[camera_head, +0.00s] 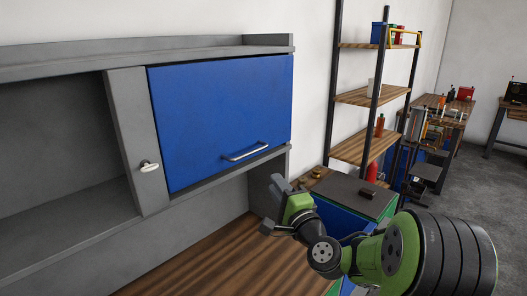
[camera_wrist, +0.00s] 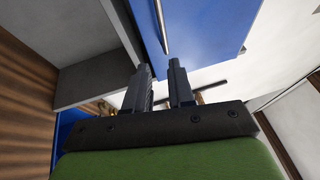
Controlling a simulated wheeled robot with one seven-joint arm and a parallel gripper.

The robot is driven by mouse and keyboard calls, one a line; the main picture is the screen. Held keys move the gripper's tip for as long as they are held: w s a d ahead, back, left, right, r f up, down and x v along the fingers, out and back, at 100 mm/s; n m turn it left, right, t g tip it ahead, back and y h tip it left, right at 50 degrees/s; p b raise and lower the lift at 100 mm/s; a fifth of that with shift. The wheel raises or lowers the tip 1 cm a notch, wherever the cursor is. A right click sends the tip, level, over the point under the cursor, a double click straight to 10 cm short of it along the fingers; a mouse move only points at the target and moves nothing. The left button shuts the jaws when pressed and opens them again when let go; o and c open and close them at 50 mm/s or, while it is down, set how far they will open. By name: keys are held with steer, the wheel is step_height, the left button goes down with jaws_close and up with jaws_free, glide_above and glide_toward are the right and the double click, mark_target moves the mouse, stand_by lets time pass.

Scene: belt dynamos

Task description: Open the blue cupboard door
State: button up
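The blue cupboard door (camera_head: 220,115) is in the upper middle of the head view, set in a grey cupboard, and it looks shut. Its silver bar handle (camera_head: 245,151) runs along the lower edge. My gripper (camera_head: 273,205) is below and to the right of the handle, apart from it, above the wooden worktop. In the wrist view the two dark fingers (camera_wrist: 160,85) stand apart with a gap between them and nothing held. The blue door (camera_wrist: 205,30) and its handle (camera_wrist: 161,25) show ahead of the fingers, at the top of the wrist view.
A grey open shelf compartment (camera_head: 55,150) is left of the door, with a small silver latch (camera_head: 149,166) on the post between. The wooden worktop (camera_head: 215,262) lies below. A tall shelf rack (camera_head: 365,97) and a blue cabinet with a dark top (camera_head: 360,194) stand right.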

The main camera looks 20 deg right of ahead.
mark_target(251, 153)
steer(key=w+r+p, duration=0.1)
steer(key=w+p, duration=0.2)
steer(key=w, duration=0.1)
steer(key=w+r+p, duration=0.1)
steer(key=w+p, duration=0.1)
steer(key=w, duration=0.3)
steer(key=w+a+r+p, duration=0.1)
steer(key=w+p, duration=0.2)
steer(key=w, duration=0.2)
steer(key=shift+w+a+r+p, duration=0.1)
steer(key=shift+w+r+p, duration=0.1)
steer(key=shift+r+p, duration=0.1)
steer(key=shift+w+f, duration=0.15)
steer(key=shift+w, duration=0.25)
steer(key=shift+s, duration=0.1)
jaws_close()
